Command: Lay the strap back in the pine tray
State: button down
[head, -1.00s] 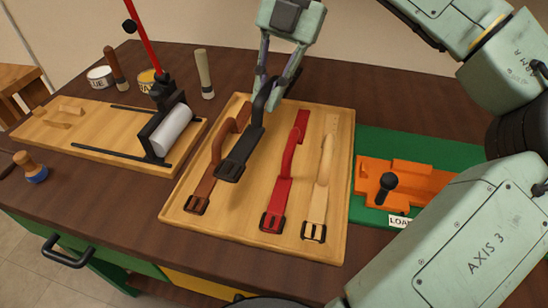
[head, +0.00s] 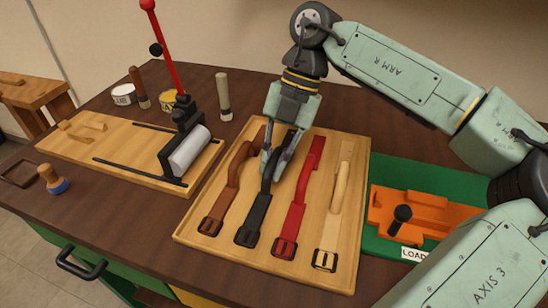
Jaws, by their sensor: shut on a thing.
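The pine tray (head: 340,277) lies on the bench with several straps in it, side by side. The black strap (head: 256,222) is second from the left, with its buckle end toward the front of the tray. My gripper (head: 270,172) is shut on the arched upper part of the black strap. The strap appears down at the tray floor, though the contact under it is hard to see. A brown strap (head: 222,204) lies to its left. A red strap (head: 295,211) and a tan strap (head: 333,216) lie to its right.
A press with a red lever (head: 166,45) and a grey roller (head: 186,151) stands on a wooden board left of the tray. An orange fixture (head: 425,212) on a green mat (head: 379,247) is to the right. Tins and wooden-handled tools stand behind the press.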

jog(key=shift+f, duration=0.2)
jog(key=c, duration=1.6)
grip_release()
jog(key=shift+r, duration=0.1)
jog(key=shift+r, duration=0.25)
jog(key=shift+w+d+r, duration=0.15)
jog(key=shift+w+r, duration=0.05)
jog(key=shift+r, duration=0.1)
jog(key=b+v, duration=0.1)
jog(key=v, duration=1)
